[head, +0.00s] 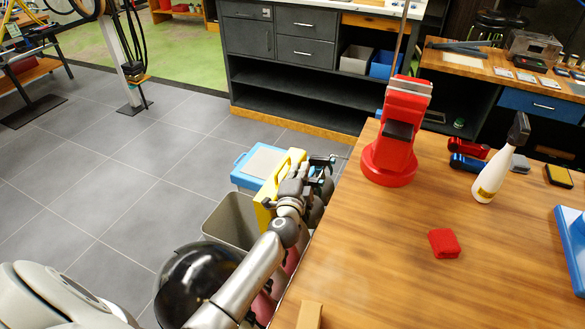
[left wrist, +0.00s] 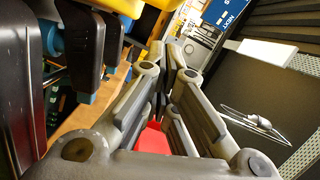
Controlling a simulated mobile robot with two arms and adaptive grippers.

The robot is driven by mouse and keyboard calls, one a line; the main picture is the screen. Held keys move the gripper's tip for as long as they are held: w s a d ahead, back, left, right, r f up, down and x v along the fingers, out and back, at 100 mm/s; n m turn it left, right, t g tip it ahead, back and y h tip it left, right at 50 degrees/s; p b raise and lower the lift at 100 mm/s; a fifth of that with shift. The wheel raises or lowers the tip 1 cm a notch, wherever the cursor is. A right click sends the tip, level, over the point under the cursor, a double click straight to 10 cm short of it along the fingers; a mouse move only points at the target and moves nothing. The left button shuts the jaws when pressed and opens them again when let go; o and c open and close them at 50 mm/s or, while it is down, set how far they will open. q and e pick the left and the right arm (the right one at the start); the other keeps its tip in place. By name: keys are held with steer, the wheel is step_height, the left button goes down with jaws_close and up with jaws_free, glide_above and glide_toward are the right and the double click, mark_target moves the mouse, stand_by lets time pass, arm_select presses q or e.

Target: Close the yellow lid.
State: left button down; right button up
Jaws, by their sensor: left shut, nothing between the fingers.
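The yellow lid (head: 267,203) stands raised on edge between the grey bin and the workbench, in the head view. My left forearm and wrist cover part of it. My left gripper (head: 326,166) is shut and empty, just right of the lid and close to the bench edge. Whether it touches the lid cannot be told. In the left wrist view the closed fingers (left wrist: 172,48) point up the picture, with yellow parts near the top that I cannot identify for sure. The bin under the lid is mostly hidden. My right gripper is not in view.
A grey open bin (head: 231,219) and a blue-lidded bin (head: 242,178) stand beside the lid. The wooden workbench (head: 372,262) holds a red vise-like stand (head: 398,135), a white bottle (head: 493,175) and a red block (head: 444,243). Tiled floor is clear at left.

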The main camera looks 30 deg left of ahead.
arm_select(q)
steer(key=shift+s+a+f, duration=0.1)
steer(key=shift+a+f, duration=0.05)
steer(key=shift+a, duration=0.45)
steer(key=shift+s+a+f, duration=0.1)
steer(key=shift+a+f, duration=0.05)
steer(key=shift+a, duration=0.4)
